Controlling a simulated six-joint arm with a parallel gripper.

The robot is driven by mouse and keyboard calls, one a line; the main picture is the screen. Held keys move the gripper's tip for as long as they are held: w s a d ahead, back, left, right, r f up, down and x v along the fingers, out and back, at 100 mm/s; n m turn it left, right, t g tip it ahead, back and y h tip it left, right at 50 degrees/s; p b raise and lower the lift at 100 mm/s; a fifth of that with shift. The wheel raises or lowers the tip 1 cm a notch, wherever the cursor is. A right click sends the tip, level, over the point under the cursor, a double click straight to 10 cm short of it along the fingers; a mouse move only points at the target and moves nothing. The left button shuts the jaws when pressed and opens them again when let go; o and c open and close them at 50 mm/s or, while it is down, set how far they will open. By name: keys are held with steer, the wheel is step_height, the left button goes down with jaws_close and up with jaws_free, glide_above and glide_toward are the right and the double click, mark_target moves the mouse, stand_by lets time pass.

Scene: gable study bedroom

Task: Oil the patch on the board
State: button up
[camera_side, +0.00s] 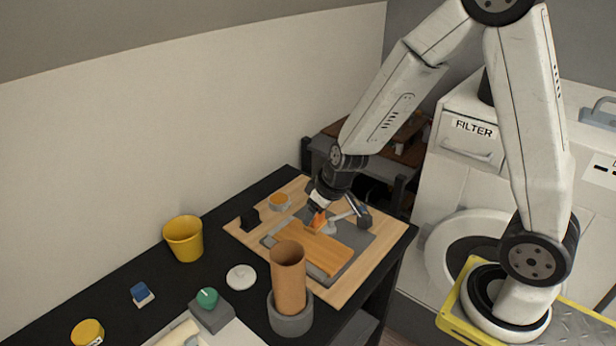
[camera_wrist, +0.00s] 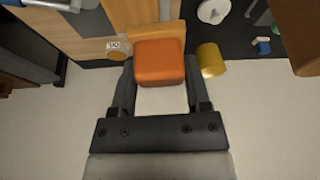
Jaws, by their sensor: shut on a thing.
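The board (camera_side: 312,249), a flat orange-brown wooden piece, lies on a grey mat (camera_side: 351,262) on a larger pale wooden panel. A plain wooden surface also shows behind the block in the wrist view (camera_wrist: 172,29). My gripper (camera_side: 318,214) is at the board's far end, pointing down. Its fingers in the wrist view (camera_wrist: 160,88) are shut on an orange block (camera_wrist: 159,62), which also shows in the side view (camera_side: 318,222). I cannot tell whether the block touches the board. A round tin (camera_side: 280,201) with an orange top stands at the panel's far left. No distinct patch is discernible.
A tall brown cylinder (camera_side: 289,275) stands in a grey holder (camera_side: 290,318) close in front of the board. A small black stand (camera_side: 250,219) is near the tin.

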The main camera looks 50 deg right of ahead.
steer(key=shift+s+d+f+n, duration=0.15)
steer(key=shift+d+f+n, duration=0.1)
steer(key=shift+d+n, duration=0.1)
steer(key=shift+s+d+f+n+y, duration=0.2)
steer(key=shift+d+f+n+y, duration=0.2)
steer(key=shift+d+f+n, duration=0.15)
steer(key=shift+d+f+n+g+y, duration=0.3)
steer(key=shift+d+f+n, duration=0.2)
steer(key=shift+n, duration=0.55)
steer(key=shift+d+f+n+g+y, duration=0.15)
steer(key=shift+d+f+n+y, duration=0.25)
steer(key=shift+n, duration=0.6)
steer(key=shift+d+f+n+g+y, duration=0.3)
steer(key=shift+d+f+n, duration=0.2)
steer(key=shift+n, duration=0.55)
